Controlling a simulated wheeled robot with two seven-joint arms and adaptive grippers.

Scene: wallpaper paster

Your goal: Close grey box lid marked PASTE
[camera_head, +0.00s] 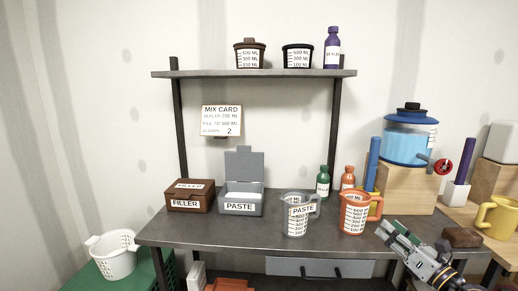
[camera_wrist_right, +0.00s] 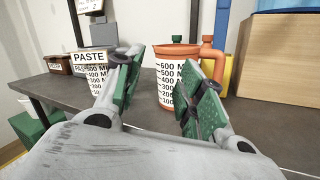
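The grey box marked PASTE (camera_head: 240,206) stands on the workbench left of centre. Its grey lid (camera_head: 244,164) is raised upright at the back, and white contents show inside. In the right wrist view the box's PASTE label (camera_wrist_right: 90,57) shows in the distance, partly hidden by a jug. My right gripper (camera_head: 392,229) is at the bench's front right, well to the right of the box. In the right wrist view its green-padded fingers (camera_wrist_right: 158,88) are apart with nothing between them; the orange jug is beyond. My left gripper is not in view.
A brown FILLER box (camera_head: 190,196) sits left of the grey box. A grey measuring jug (camera_head: 296,222) and an orange jug (camera_head: 353,217) stand between the box and my right gripper. Green (camera_head: 323,182) and orange bottles stand behind. A shelf (camera_head: 260,73) hangs above.

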